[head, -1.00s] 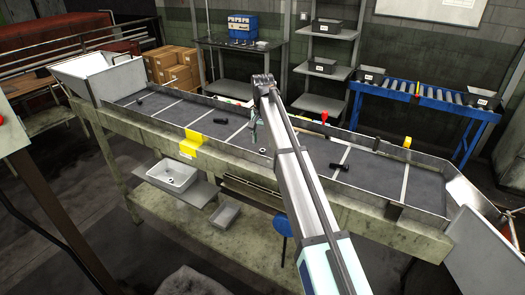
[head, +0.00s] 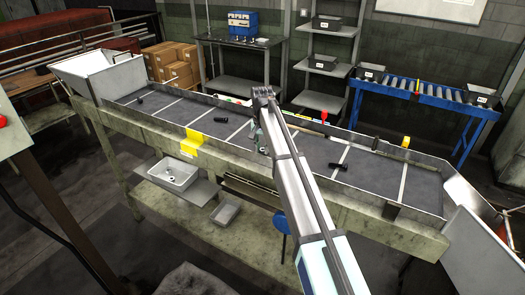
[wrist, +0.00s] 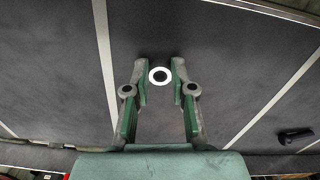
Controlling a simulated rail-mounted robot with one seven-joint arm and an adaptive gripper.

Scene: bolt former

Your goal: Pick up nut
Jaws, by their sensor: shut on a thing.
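The nut (wrist: 159,76) shows in the wrist view as a pale ring with a dark centre, over the dark grey belt surface. My gripper (wrist: 160,80) has its green-padded fingers on both sides of it, shut on it near the fingertips. In the head view my gripper (head: 258,138) is low over the middle of the long sorting table (head: 160,132), partly hidden by my arm. I cannot make out the nut clearly there. I cannot tell whether it still touches the surface.
Dark bolt-like parts lie on the table to the left (head: 220,121) and right (head: 339,166) of my gripper. White lines divide the surface and raised metal edges border it. A yellow piece (head: 194,143) hangs on the front edge. A white bin (head: 100,75) stands at the left end.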

